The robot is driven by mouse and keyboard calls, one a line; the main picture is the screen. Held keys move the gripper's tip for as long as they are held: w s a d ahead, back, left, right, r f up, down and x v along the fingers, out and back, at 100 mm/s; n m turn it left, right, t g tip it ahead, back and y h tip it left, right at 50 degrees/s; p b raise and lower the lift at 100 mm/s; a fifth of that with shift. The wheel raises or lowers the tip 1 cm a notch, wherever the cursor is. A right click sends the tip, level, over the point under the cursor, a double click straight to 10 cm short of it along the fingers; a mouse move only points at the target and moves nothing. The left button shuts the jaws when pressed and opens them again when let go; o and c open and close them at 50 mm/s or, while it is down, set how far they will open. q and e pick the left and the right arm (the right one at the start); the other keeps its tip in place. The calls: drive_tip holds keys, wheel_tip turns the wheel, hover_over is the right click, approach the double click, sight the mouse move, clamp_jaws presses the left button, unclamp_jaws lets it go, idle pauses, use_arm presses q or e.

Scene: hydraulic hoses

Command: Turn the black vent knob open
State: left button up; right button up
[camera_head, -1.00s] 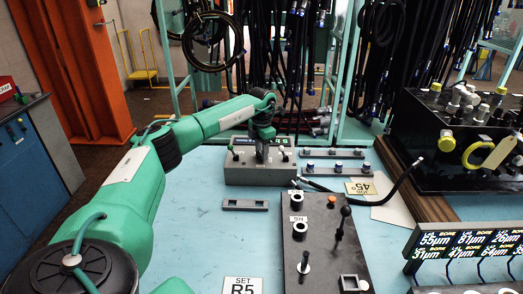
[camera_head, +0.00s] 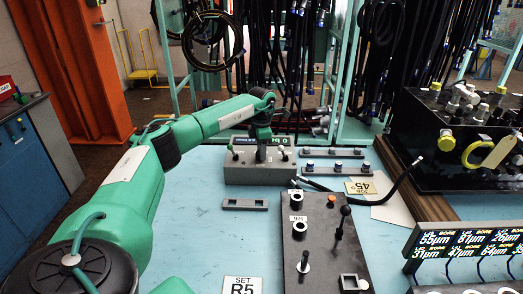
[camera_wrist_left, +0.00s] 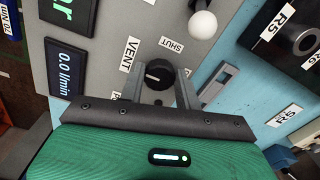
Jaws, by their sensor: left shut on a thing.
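The black vent knob (camera_wrist_left: 158,75) sits on a grey panel (camera_wrist_left: 120,22) in the left wrist view, between a VENT label (camera_wrist_left: 130,53) and a SHUT label (camera_wrist_left: 171,44). My left gripper (camera_wrist_left: 160,84) has one finger on each side of the knob and is shut on it. A small pale mark shows on the knob's face; its exact direction is hard to tell. In the head view my left gripper (camera_head: 261,154) reaches down onto the grey control box (camera_head: 245,176), and its fingers hide the knob. My right gripper is out of view.
In the wrist view, a white ball-topped lever (camera_wrist_left: 203,24) stands near the knob, and a display (camera_wrist_left: 72,70) reads 0.0 l/min. A dark fixture plate (camera_head: 318,240) and a black hose (camera_head: 385,190) lie right of the box.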

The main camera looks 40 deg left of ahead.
use_arm(q)
drive_tip(key=shift+r, duration=0.1)
drive_tip(key=o, duration=1)
drive_tip(key=shift+c, duration=0.2)
wheel_tip(320, 180, up, 14)
drive_tip(key=b, duration=0.2)
drive_tip(key=shift+b, duration=0.35)
drive_tip(key=shift+f, duration=0.3)
